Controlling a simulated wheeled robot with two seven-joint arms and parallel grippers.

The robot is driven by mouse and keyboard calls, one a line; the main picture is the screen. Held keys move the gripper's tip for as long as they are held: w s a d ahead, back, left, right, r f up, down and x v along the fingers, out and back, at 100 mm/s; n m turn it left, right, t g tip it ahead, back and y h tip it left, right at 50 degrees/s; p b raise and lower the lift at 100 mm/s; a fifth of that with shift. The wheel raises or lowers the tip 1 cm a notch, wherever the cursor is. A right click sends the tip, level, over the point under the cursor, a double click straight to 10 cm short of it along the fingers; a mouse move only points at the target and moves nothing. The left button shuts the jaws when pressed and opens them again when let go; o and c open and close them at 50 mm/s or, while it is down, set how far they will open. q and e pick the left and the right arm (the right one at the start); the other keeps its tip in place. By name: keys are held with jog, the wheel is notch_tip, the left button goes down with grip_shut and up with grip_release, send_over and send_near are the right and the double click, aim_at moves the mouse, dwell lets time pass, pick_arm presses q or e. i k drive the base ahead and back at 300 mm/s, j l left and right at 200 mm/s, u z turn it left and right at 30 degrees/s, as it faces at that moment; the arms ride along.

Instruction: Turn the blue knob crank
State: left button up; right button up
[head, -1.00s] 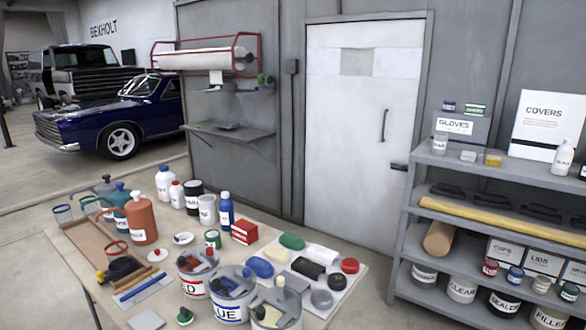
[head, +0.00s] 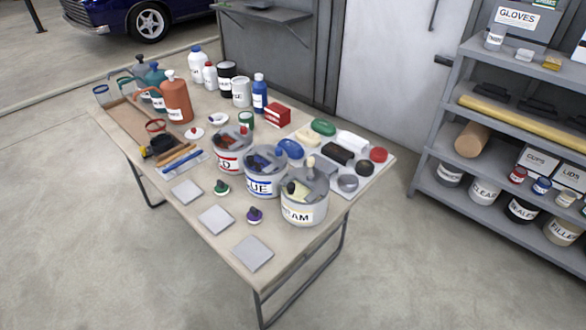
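Three grey pails with coloured labels stand at the front right of the table, with crank-like parts on their tops. The middle pail (head: 262,188) has a blue label reading "UE"; a small blue knob (head: 280,153) stands up at its top, with dark parts beside it. The left pail (head: 228,164) has a red label and a small red knob. The right pail (head: 304,212) is labelled "AM" and has a cream knob (head: 311,162). How each crank joins its pail is too small to tell. Neither of my grippers is in view.
The table (head: 215,262) also holds bottles, a red box (head: 277,116), sponges and flat grey squares (head: 216,220). A green-based knob (head: 221,187) and a purple one (head: 255,215) lie in front of the pails. Shelves (head: 450,150) stand at right. The floor in front is clear.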

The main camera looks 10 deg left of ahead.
aim_at(277, 153)
jog(key=j+z, duration=0.7)
jog(key=k+j+z, duration=0.15)
jog(key=j+z, duration=0.2)
